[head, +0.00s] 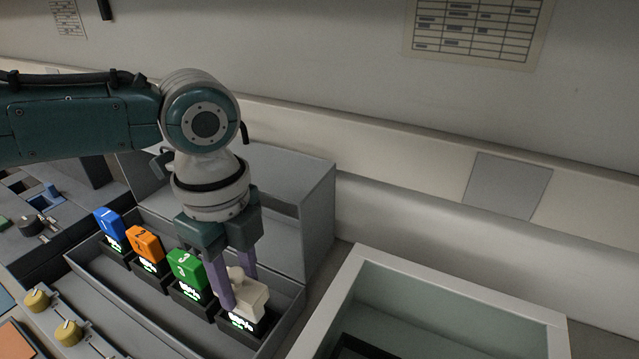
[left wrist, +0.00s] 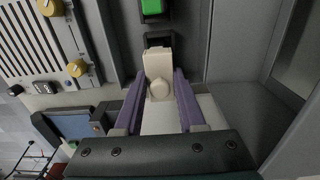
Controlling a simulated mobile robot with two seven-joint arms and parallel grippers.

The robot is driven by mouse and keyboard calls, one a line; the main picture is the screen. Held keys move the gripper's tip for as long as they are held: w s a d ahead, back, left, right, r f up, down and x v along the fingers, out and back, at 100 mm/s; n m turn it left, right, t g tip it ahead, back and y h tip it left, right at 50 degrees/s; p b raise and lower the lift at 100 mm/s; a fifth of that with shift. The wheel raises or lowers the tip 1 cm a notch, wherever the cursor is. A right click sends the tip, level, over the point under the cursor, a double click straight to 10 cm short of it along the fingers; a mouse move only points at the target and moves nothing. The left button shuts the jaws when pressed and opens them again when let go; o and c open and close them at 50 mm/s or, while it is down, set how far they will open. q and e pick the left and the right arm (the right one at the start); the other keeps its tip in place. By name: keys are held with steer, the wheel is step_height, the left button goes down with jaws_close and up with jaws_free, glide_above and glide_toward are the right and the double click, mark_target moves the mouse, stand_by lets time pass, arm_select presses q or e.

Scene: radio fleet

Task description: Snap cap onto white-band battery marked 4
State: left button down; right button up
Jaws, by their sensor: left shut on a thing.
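A cream-white block (head: 252,297) with a round knob sits at the right end of the battery row, over the fourth dark charging slot (head: 243,322). My left gripper (head: 236,290) reaches down from above with its purple fingers shut on this block. In the left wrist view the cream block (left wrist: 158,65) and its knob lie between the fingers of my left gripper (left wrist: 160,90). I cannot tell where the cap ends and the white-band battery begins, and no 4 is readable. My right gripper is not in view.
Blue (head: 110,224), orange (head: 145,244) and green (head: 186,270) batteries stand in the neighbouring slots, each with a lit display below. A pale-rimmed bin (head: 335,290) is to the right. A grey housing (head: 300,180) stands behind. Yellow knobs (head: 68,332) are at front left.

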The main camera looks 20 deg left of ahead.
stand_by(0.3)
arm_select(q)
jaws_free()
stand_by(0.6)
step_height(320, 180, up, 7)
steer(key=p, duration=0.7)
steer(key=shift+p, duration=0.4)
jaws_close()
stand_by(0.8)
